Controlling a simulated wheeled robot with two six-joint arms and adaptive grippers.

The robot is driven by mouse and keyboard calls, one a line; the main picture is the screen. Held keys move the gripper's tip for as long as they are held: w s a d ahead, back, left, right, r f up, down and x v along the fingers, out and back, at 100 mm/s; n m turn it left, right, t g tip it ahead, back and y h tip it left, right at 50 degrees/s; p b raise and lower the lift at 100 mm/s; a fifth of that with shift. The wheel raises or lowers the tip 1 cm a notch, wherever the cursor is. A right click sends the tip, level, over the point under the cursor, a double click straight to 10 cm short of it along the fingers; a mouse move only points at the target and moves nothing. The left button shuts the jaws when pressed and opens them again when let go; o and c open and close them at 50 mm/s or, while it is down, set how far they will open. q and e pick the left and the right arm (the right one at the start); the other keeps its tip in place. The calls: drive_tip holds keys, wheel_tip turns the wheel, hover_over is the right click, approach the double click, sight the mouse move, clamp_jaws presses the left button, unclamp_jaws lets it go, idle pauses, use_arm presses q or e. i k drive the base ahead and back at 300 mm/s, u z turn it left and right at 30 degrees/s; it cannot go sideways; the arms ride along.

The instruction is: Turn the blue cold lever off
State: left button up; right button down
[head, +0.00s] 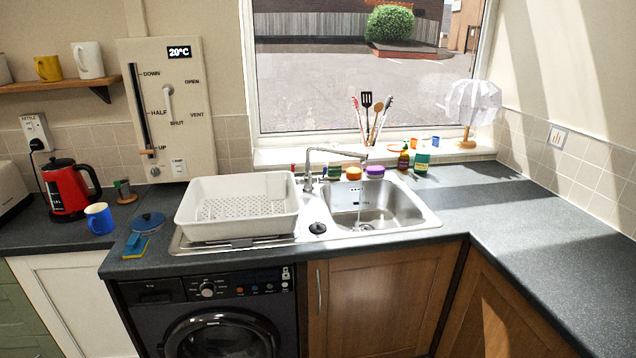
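The tap (309,172) stands behind the sink, its long spout (338,152) reaching right over the basin. A thin stream of water (359,205) appears to fall from the spout's end into the steel sink basin (400,213). A small red part (293,168) shows at the left of the tap. A small blue part shows close to the tap's right side, among bottles and sponges; it is too small for me to tell the lever's shape or angle. Neither of my grippers is in view.
A white dish rack (188,213) stands left of the tap on the drainer. A green bottle (422,162), a dark soap bottle (403,158) and colourful pots line the back of the sink. The right worktop (540,225) is clear.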

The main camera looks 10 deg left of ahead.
sight(323, 179)
drive_tip(key=u, duration=0.4)
drive_tip(key=i, duration=1)
drive_tip(key=u, duration=0.6)
